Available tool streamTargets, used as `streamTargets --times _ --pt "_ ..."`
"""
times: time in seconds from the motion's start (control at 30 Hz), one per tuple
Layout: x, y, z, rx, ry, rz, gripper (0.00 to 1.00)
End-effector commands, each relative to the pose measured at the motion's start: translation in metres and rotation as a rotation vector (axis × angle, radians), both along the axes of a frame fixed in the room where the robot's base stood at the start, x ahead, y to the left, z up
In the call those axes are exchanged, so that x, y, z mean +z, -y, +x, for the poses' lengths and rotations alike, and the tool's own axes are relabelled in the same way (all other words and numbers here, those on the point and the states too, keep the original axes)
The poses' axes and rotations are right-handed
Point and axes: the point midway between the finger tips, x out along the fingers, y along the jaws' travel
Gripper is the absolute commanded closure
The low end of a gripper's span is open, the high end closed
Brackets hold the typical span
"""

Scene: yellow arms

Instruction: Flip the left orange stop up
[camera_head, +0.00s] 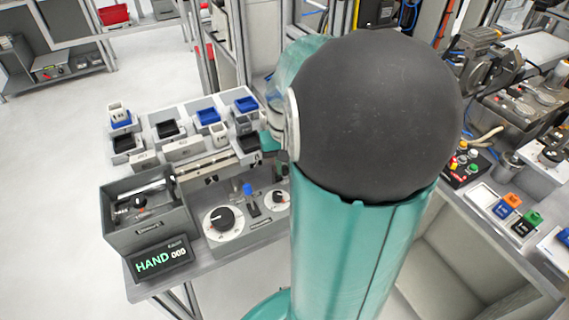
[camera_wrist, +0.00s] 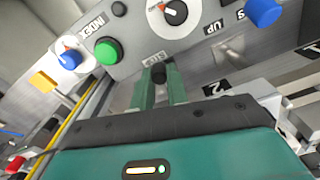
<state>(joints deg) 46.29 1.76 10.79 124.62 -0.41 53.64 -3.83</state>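My gripper (camera_wrist: 159,78) shows in the wrist view, with its two green fingers standing apart. A small black knob (camera_wrist: 158,73) on a grey panel lies between or just beyond the fingertips, beside a label that seems to read STEP. I cannot tell whether the fingers touch it. A small orange piece (camera_wrist: 43,82) shows at the left of the wrist view, away from the fingers; I cannot tell for sure whether it is the left orange stop. In the head view, my arm hides the gripper and much of the bench behind it.
In the wrist view, a green button (camera_wrist: 108,51), a blue-capped knob (camera_wrist: 68,60), a black dial (camera_wrist: 174,11) and a blue knob (camera_wrist: 263,12) stand near the fingers. In the head view, a grey box (camera_head: 147,220) and a HAND 000 display (camera_head: 160,258) stand at the bench's left front.

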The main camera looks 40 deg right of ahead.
Motion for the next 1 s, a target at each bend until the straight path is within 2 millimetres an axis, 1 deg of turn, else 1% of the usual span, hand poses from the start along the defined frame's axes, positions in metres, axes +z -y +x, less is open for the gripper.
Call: streamTargets --times 0.13,0.33,0.57,0.6,0.7,1.0 --pt "0.004 0.0 0.0 0.001 0.0 -0.001 1.0" --pt "0.026 0.0 0.0 0.001 0.002 -0.002 1.0" --pt "0.029 0.001 0.001 0.0 0.003 -0.003 1.0" --pt "0.029 0.001 0.001 0.0 0.004 -0.003 0.81" --pt "0.028 0.001 0.0 0.0 0.003 -0.003 0.62" --pt "0.028 0.0 0.0 0.0 0.002 -0.001 0.62"
